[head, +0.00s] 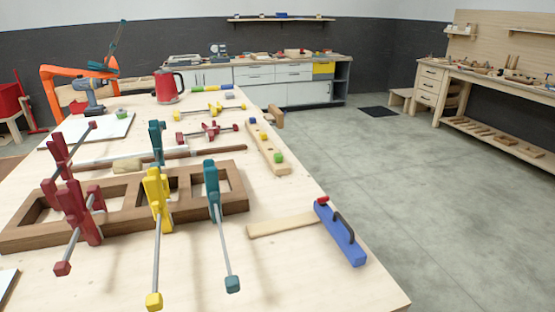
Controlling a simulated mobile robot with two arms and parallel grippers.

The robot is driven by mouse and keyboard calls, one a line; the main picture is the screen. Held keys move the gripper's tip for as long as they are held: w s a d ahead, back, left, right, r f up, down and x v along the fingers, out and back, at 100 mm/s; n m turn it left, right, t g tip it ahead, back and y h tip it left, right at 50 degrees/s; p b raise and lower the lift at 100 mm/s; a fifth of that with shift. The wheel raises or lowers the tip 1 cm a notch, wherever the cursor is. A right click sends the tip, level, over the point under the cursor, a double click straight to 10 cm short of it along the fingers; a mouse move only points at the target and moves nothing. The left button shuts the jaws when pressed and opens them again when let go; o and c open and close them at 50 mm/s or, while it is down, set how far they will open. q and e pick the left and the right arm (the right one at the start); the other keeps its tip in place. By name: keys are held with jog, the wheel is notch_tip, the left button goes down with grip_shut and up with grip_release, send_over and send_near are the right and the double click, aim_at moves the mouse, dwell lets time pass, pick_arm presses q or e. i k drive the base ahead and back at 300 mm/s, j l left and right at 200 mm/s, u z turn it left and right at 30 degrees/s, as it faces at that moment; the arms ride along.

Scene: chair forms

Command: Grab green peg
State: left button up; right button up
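A small green peg (277,157) stands on a narrow light wooden strip (284,170) near the table's right edge. It is at the near end of the strip, in front of a yellow peg (263,135) and a blue peg (252,121). Neither my left nor my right gripper shows in the head view.
Red, yellow and teal clamps (159,196) grip a brown wooden frame (120,220) left of the strip. A blue plane (340,235) and a flat wooden piece (283,224) lie nearer. The tabletop (300,285) is bare at front. Open floor (400,170) lies right.

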aim_at(278, 157)
jog(key=l+z, duration=0.2)
jog(key=z, duration=0.15)
jog(key=l+z, duration=0.2)
jog(key=z, duration=0.15)
jog(key=l+z, duration=0.2)
jog(key=z, duration=0.2)
jog(key=i+l+z, duration=0.3)
jog(key=i+l, duration=0.3)
jog(key=l, duration=0.15)
jog(key=i+l+z, duration=0.35)
jog(key=i+l, duration=0.25)
jog(key=i+u, duration=0.4)
jog(key=i+l+u, duration=0.2)
jog(key=i+u, duration=0.15)
jog(key=i+j+u, duration=0.2)
jog(key=u, duration=0.25)
jog(key=i+u, duration=0.75)
jog(key=u, duration=0.2)
jog(key=i+l+u, duration=0.1)
jog(key=i+u, duration=0.2)
jog(key=u, duration=0.15)
jog(key=i+l+u, duration=0.25)
jog(key=u, duration=0.2)
